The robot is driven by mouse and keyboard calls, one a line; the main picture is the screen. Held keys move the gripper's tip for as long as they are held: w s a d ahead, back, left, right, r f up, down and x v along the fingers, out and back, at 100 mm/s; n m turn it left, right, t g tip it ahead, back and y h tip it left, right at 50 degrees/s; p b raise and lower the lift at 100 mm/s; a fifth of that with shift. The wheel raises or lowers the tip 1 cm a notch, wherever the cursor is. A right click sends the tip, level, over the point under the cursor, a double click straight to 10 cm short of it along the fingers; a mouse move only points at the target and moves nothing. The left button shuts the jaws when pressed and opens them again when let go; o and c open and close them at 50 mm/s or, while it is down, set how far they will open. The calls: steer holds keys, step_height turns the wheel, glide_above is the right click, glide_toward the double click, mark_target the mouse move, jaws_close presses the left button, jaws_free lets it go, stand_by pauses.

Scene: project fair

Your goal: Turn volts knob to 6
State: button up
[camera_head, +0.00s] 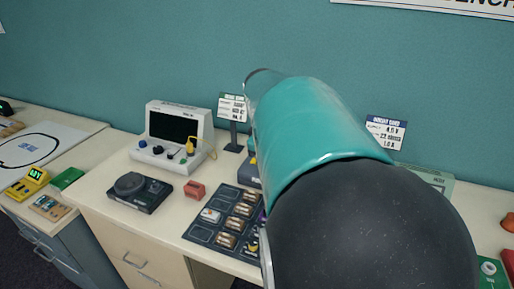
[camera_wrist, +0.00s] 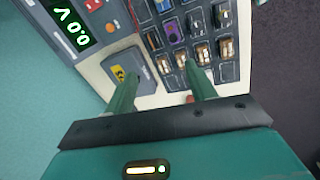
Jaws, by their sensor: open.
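A grey instrument panel (camera_wrist: 103,39) shows at the upper left of the wrist view, cut off by the frame. Its green display (camera_wrist: 72,22) reads 0.0 V. In the head view my arm hides the gripper and most of the panel.
The dark component tray (camera_head: 197,236) lies left of my arm; it also shows in the wrist view. The grey block (camera_wrist: 143,67) bears a yellow sticker. An oscilloscope (camera_head: 202,126), a dark dial box (camera_head: 153,203) and a red block (camera_head: 194,190) stand further left. Placards stand behind.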

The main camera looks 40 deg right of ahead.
steer(key=s+d+f+n+y, duration=0.15)
steer(key=s+d, duration=0.45)
steer(key=d, duration=0.6)
steer(key=s+d+f+n+y, duration=0.15)
steer(key=s+d, duration=0.35)
steer(key=d, duration=0.6)
steer(key=shift+m+g+h, duration=0.4)
steer(key=shift+m, duration=0.1)
step_height(320, 180, down, 14)
steer(key=shift+s+d+f, duration=0.15)
steer(key=c, duration=1)
